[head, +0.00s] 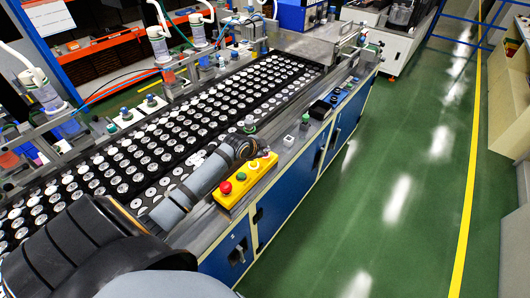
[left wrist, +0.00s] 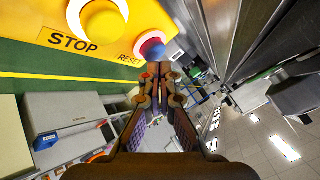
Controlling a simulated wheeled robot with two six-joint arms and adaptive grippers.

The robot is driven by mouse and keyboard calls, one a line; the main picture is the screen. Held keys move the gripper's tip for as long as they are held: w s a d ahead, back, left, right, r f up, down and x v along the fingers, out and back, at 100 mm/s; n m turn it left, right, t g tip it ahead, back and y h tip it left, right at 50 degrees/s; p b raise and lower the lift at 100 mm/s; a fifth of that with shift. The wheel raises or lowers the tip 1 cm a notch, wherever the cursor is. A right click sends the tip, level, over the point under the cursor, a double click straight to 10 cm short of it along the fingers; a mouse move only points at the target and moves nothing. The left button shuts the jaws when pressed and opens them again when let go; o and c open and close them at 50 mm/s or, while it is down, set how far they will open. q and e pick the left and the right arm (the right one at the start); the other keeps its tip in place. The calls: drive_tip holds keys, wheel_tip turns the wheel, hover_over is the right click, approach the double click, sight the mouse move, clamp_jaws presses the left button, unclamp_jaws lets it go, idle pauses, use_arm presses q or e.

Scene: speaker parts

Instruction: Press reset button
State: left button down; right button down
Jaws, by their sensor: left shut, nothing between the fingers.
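A yellow control box (head: 236,190) sits on the near edge of the machine in the head view, with a red button (head: 226,187) and a green button (head: 241,176) on it. In the left wrist view the box face carries a STOP label beside a yellow button (left wrist: 103,21) and a RESET label beside the reset button (left wrist: 151,46), which looks blue and pinkish with a pale ring. My left gripper (head: 266,154) is shut and empty at the far end of the box. Its fingertips (left wrist: 160,72) appear close to the reset button; I cannot tell whether they touch.
A long black tray (head: 290,67) of round speaker parts lies left of the box. A small white block (head: 289,141) and a black device (head: 320,109) sit on the machine's edge beyond it. The green floor (head: 400,190) at right is clear.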

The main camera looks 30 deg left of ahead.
idle(0.4)
use_arm(q)
drive_tip(key=shift+f, duration=0.45)
drive_tip(key=shift+r, duration=0.1)
drive_tip(key=shift+r+p, duration=0.4)
drive_tip(key=shift+p, duration=0.1)
drive_tip(key=shift+f, duration=0.1)
wheel_tip(320, 180, up, 6)
drive_tip(key=p, duration=0.5)
drive_tip(key=shift+p, duration=0.3)
